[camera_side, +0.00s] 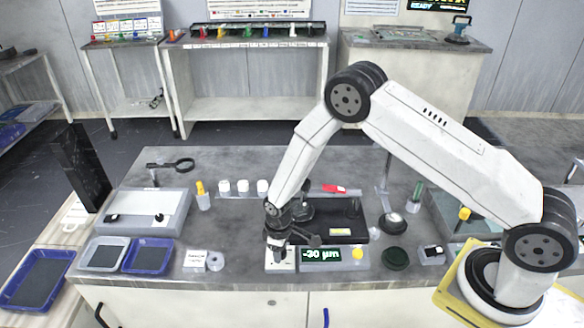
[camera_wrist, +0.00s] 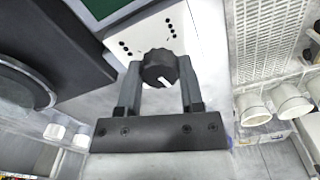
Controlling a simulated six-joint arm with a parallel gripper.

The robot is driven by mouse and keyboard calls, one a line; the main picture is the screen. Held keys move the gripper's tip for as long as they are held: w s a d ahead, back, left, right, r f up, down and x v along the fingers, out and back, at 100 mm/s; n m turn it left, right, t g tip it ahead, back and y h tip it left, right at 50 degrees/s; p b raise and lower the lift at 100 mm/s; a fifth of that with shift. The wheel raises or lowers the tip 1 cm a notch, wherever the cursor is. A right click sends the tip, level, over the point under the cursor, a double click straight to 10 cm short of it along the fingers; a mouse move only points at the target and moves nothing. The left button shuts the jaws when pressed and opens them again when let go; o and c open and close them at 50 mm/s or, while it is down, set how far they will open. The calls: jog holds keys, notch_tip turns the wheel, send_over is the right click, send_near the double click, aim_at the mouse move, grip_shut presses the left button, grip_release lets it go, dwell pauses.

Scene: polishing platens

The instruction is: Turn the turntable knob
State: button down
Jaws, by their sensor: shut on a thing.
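The turntable knob (camera_wrist: 159,69) is black and ridged with a white pointer mark, and sits on a white panel (camera_wrist: 178,25) with black dots around it. In the wrist view my gripper (camera_wrist: 159,76) has one finger on each side of the knob, shut on it. The pointer mark faces down and slightly right in that view. In the side view my gripper (camera_side: 279,245) is low over the white panel (camera_side: 281,266) at the bench's front, left of the display reading "-30 µm" (camera_side: 321,255). The knob is mostly hidden there by my gripper.
A light box (camera_side: 150,211), several white cups (camera_side: 243,187) and a yellow-capped bottle (camera_side: 202,197) stand behind. A black platen unit (camera_side: 345,232) is right of my gripper. A dark green disc (camera_side: 395,258) lies at the front right.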

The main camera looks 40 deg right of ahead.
jog(key=m, duration=0.5)
jog(key=shift+m, duration=0.3)
jog(key=m, duration=0.5)
jog(key=shift+m, duration=0.3)
jog(key=shift+c, duration=1.1)
grip_release()
jog(key=shift+r, duration=0.15)
jog(key=shift+r, duration=3.8)
